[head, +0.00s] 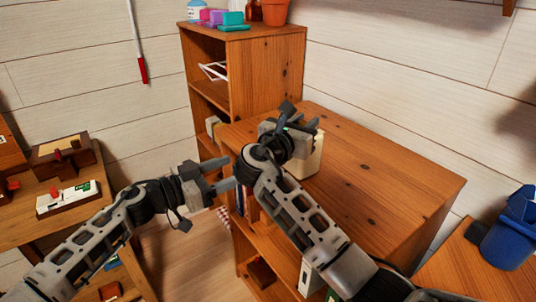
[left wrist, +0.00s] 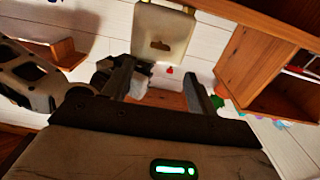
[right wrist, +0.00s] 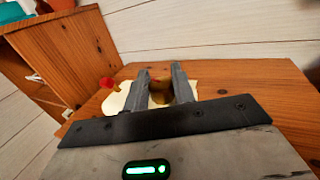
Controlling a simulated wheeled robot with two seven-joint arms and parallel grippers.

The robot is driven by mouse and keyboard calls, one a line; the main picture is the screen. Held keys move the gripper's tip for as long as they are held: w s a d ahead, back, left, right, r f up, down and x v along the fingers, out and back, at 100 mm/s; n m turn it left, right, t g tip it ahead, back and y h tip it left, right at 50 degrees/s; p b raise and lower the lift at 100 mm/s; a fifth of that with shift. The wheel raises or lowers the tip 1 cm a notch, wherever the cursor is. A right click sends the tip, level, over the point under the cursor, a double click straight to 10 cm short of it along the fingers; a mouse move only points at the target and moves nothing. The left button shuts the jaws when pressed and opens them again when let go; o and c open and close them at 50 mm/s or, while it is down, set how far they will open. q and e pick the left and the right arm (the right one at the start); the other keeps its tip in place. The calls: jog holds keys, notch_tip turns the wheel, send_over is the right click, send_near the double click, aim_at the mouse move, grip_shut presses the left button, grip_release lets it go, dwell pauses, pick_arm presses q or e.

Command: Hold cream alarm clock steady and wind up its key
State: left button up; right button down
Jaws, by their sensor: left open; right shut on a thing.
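The cream alarm clock (head: 309,163) stands on the wooden cabinet top, partly hidden by my right gripper (head: 301,131). In the right wrist view its pale top (right wrist: 118,103) lies below the fingers. My right gripper (right wrist: 160,84) is shut on an upper part of the clock, with a yellowish piece between the fingers. My left gripper (head: 222,174) is open and empty, left of the clock and apart from it. In the left wrist view the clock (left wrist: 160,22) shows beyond the open fingers (left wrist: 160,85), with a brown piece on its face that may be the key.
The cabinet top (head: 390,180) is bare to the right of the clock. A taller shelf (head: 270,75) with a flower pot (head: 274,12) stands behind. A blue bin (head: 510,235) is at the right, and a side table (head: 25,235) with several objects at the left.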

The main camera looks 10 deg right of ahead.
pick_arm(q)
jog(key=x, duration=1.1)
jog(key=shift+r, duration=0.1)
jog(key=c, duration=1)
